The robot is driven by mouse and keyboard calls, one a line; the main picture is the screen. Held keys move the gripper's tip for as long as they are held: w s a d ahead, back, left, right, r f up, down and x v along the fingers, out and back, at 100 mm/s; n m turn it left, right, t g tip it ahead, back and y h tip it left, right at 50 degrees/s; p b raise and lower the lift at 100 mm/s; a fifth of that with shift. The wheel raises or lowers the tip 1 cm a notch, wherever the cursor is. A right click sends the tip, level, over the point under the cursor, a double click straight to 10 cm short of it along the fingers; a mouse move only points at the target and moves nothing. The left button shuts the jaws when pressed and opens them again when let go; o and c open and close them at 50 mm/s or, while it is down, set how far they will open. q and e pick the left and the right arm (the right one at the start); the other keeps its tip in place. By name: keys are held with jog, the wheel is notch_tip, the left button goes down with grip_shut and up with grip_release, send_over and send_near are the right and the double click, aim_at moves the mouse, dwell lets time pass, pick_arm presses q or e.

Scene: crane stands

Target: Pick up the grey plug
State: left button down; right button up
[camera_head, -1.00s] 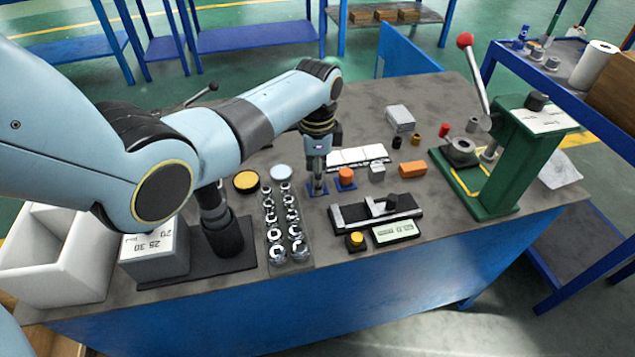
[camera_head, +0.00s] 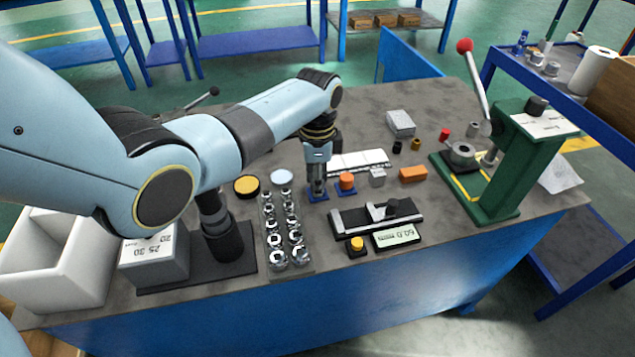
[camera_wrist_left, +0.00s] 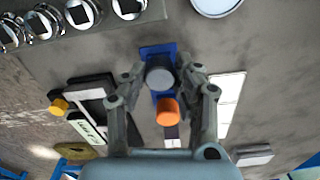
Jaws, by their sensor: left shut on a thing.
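The grey plug (camera_wrist_left: 160,79) is a short, dark grey cylinder. In the left wrist view it stands between the two fingertips of my left gripper (camera_wrist_left: 161,72), over a blue pad (camera_wrist_left: 150,51). The gripper is shut on the plug. In the head view my left gripper (camera_head: 318,186) points straight down above the blue pad (camera_head: 310,197), and its fingers mostly hide the plug. I cannot tell whether the plug touches the pad. An orange plug (camera_head: 346,181) stands close by on the right; it also shows in the left wrist view (camera_wrist_left: 168,112). My right gripper is out of view.
A tray of shiny metal parts (camera_head: 272,214) and two round discs, yellow (camera_head: 246,184) and pale blue (camera_head: 282,177), lie left. A black slide gauge (camera_head: 365,217) with a display (camera_head: 397,236) is in front. White blocks (camera_head: 358,163) lie behind. A green press (camera_head: 500,185) stands right.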

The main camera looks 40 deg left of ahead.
pick_arm(q)
notch_tip(320, 180, up, 5)
jog(key=p, duration=0.5)
jog(key=a+r+p, duration=0.5)
jog(key=a+r, duration=0.1)
jog(key=a, duration=0.5)
jog(key=shift+s+a, duration=0.35)
jog(key=shift+a, duration=0.05)
